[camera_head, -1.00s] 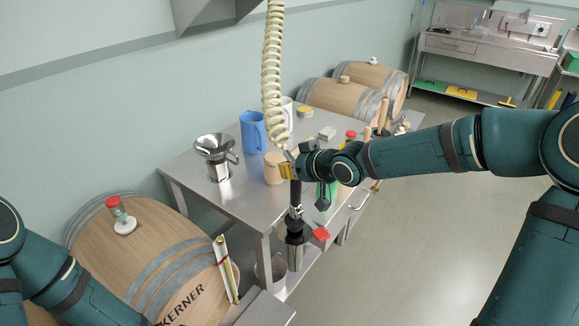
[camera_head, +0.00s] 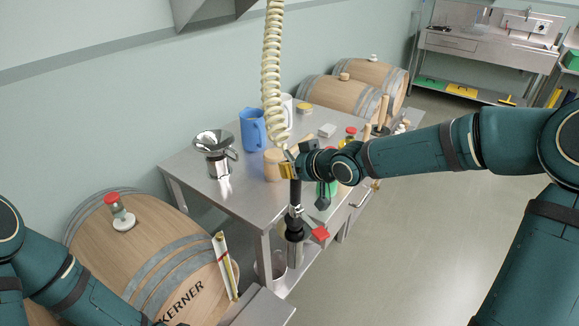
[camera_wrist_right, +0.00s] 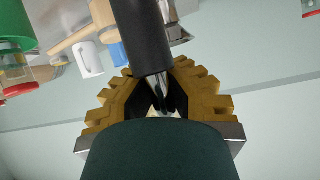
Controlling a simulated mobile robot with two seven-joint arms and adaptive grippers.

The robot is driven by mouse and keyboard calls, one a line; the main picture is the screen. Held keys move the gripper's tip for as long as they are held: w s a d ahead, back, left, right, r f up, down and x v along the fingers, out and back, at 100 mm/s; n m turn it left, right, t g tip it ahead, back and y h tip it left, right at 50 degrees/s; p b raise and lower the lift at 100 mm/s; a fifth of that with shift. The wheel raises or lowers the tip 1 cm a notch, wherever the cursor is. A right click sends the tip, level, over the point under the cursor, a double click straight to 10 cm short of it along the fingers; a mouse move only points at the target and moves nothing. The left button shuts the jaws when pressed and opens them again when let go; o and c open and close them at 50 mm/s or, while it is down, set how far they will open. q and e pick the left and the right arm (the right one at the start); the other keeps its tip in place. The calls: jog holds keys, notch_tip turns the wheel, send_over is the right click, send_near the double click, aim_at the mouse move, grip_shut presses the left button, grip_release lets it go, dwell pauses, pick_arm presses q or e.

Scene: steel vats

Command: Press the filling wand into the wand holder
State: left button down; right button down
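The filling wand (camera_head: 295,195) hangs upright at the front corner of the steel table, below a coiled cream hose (camera_head: 272,75). It has a dark shaft and a red lever (camera_head: 320,234). My right gripper (camera_head: 289,170) is shut around its upper part. In the right wrist view, the yellow-padded fingers (camera_wrist_right: 160,95) close on the wand beside its black sleeve (camera_wrist_right: 143,35). A steel cylinder (camera_head: 294,256) shows below the wand's black lower part. I cannot tell whether it is the wand holder or how far the wand sits in it. My left gripper is out of view.
The steel table (camera_head: 240,198) carries a steel funnel vessel (camera_head: 216,160), a blue jug (camera_head: 252,130), a white jug (camera_head: 287,110) and small items. A barrel (camera_head: 140,250) with a red-capped bung lies at left. The floor at right is clear.

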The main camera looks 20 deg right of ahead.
jog(key=shift+f+b, duration=0.85)
jog(key=shift+f, duration=0.35)
jog(key=c, duration=1.1)
grip_release()
jog(key=shift+o, duration=0.2)
jog(key=shift+s+d, duration=0.1)
jog(key=shift+v, duration=1.2)
jog(key=v, duration=0.9)
jog(key=shift+r, duration=0.2)
jog(key=shift+s, duration=0.1)
